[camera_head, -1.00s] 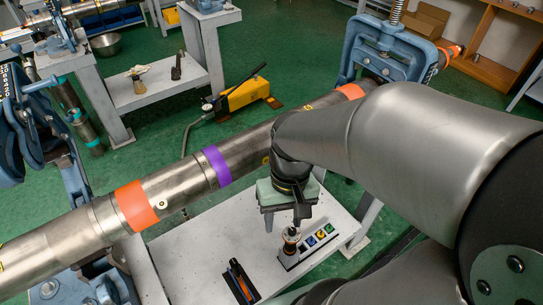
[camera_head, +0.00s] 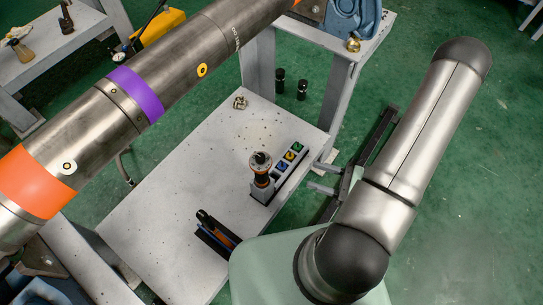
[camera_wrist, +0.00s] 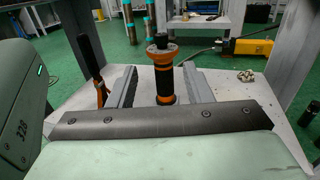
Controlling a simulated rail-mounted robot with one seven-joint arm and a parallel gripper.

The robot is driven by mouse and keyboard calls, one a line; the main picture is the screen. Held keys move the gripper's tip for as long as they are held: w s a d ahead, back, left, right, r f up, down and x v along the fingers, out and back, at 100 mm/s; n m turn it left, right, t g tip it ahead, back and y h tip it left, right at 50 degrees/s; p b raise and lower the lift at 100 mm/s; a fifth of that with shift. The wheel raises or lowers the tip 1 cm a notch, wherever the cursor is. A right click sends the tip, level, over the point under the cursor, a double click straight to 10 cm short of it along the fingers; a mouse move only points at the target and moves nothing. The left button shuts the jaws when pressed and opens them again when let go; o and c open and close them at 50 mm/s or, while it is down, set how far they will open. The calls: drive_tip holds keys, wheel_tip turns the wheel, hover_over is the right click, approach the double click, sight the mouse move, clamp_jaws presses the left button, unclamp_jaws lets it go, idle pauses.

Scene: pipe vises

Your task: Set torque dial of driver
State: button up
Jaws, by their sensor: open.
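The driver (camera_head: 262,170) stands upright at the end of a grey holder (camera_head: 281,177) on the low white table. It has a dark knob on top, an orange collar and a dark body with orange lower down. I cannot read any dial marks. My gripper (camera_head: 313,177) is open and level beside the table's right edge, its two grey fingers pointing left towards the driver. In the wrist view the driver (camera_wrist: 164,52) appears centred between the open fingers (camera_wrist: 161,78), beyond their tips and apart from them. Its base is hidden behind my gripper's body.
A large steel pipe (camera_head: 175,75) with orange and purple bands crosses above the table's far side.

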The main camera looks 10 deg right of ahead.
sight(265, 159)
drive_tip(key=x, duration=1.7)
drive_tip(key=shift+w+b, duration=0.2)
drive_tip(key=shift+b, duration=0.15)
drive_tip(key=c, duration=1)
